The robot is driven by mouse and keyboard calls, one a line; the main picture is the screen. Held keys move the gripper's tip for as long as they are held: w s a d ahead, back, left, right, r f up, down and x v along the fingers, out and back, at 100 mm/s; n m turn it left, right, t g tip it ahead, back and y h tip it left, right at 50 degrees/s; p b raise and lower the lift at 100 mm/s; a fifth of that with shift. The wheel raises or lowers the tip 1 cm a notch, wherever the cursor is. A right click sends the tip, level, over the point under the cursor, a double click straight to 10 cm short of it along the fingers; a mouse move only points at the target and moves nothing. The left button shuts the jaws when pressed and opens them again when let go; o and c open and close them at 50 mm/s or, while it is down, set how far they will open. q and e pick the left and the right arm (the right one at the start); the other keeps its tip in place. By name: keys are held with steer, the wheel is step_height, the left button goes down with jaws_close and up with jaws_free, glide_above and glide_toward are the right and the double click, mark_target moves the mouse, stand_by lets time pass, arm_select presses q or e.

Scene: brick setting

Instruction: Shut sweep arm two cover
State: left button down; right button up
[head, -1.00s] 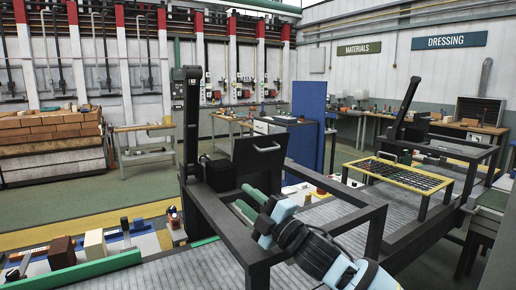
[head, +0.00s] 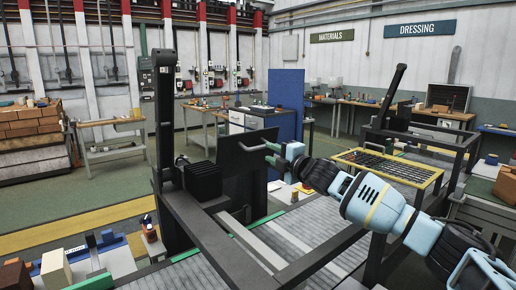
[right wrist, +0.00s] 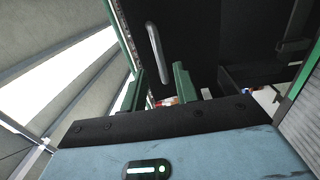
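The sweep arm cover (head: 242,178) is a black panel standing raised on the dark frame in the middle of the head view. A pale bar handle (head: 254,147) sits at its upper part. In the right wrist view the handle (right wrist: 156,50) shows against the black cover (right wrist: 195,30). My right gripper (head: 275,156) is at the cover's right side, close to the handle. In the right wrist view its two green fingers (right wrist: 158,72) are spread, with the handle's lower end seen between their tips. I cannot tell whether they touch it. My left gripper is out of view.
A dark post (head: 166,120) stands left of the cover. A second dark frame with a yellow-edged rack (head: 388,168) stands to the right. A blue panel (head: 285,105) is behind. Blocks, including a cream one (head: 56,268), lie at lower left.

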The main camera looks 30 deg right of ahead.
mark_target(260, 148)
steer(key=shift+w+a+r, duration=0.1)
steer(key=shift+w+a, duration=0.1)
steer(key=shift+w, duration=0.9)
steer(key=shift+w+a+r, duration=0.1)
steer(key=shift+w+a, duration=0.05)
steer(key=shift+w, duration=1)
steer(key=shift+w+a, duration=0.2)
steer(key=shift+w, duration=0.9)
jaws_close()
